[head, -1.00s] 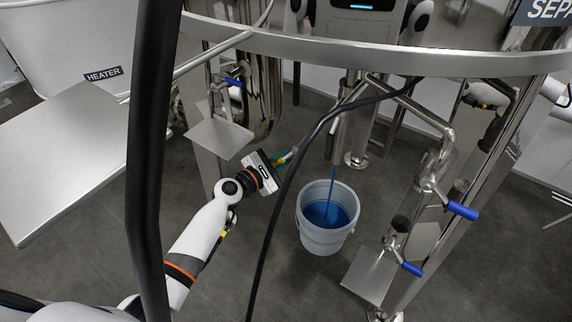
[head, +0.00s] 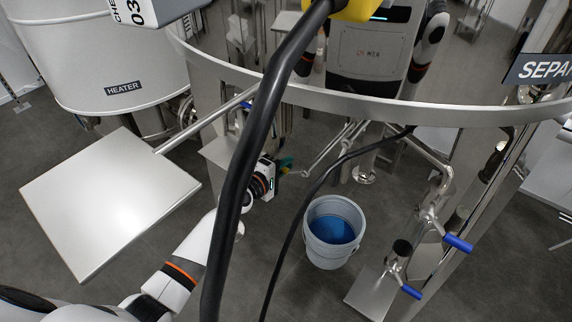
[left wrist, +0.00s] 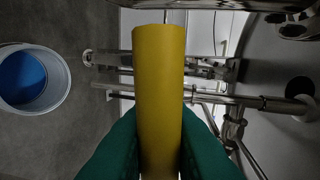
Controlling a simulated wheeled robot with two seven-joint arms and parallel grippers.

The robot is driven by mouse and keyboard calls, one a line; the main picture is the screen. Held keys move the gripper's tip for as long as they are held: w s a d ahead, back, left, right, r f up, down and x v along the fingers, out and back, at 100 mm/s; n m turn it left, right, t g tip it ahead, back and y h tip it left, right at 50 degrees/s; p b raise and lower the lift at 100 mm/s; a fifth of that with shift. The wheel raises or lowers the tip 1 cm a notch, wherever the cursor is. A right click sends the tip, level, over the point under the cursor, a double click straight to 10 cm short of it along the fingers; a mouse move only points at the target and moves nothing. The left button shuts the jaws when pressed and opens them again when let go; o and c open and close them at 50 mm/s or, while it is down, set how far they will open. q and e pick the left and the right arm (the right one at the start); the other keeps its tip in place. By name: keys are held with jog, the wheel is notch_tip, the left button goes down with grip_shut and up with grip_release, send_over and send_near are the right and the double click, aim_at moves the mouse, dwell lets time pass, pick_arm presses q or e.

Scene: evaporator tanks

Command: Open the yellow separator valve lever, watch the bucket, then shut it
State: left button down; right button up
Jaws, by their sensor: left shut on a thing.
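My left gripper (head: 284,166) has dark green fingers and is beside the separator's pipework, left of the bucket. In the left wrist view, its green fingers (left wrist: 158,150) are shut on both sides of the yellow lever (left wrist: 158,70). The lever is mostly hidden in the head view. The grey bucket (head: 326,255) stands upright on the floor with blue liquid (head: 332,230) in it. No stream falls into it. The bucket also shows at the left of the left wrist view (left wrist: 58,92). My right gripper is out of view.
A thick black hose (head: 240,165) crosses in front of my left arm. Valves with blue levers (head: 458,243) are at the right. The HEATER tank (head: 95,60) and a flat metal plate (head: 110,200) are at the left. Open floor lies in front of the bucket.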

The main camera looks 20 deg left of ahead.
pick_arm(q)
jog(key=shift+r+m, duration=0.3)
jog(key=shift+m, duration=0.1)
jog(key=c, duration=1.4)
grip_release()
jog(key=v, duration=1.2)
jog(key=shift+d+p, duration=0.1)
jog(key=shift+p, duration=0.3)
jog(key=shift+f, duration=0.1)
